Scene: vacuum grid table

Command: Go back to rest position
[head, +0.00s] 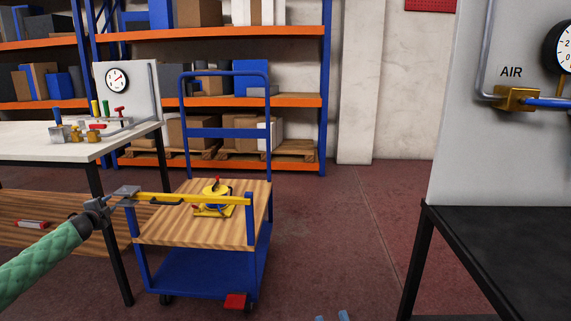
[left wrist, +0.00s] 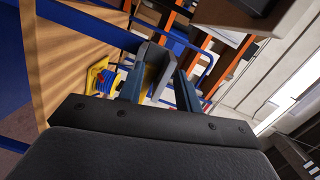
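A white-topped table (head: 55,148) is at left. A black bench (head: 510,240) with a gauge panel (head: 475,130) is at right. Red floor (head: 340,230) between is clear.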

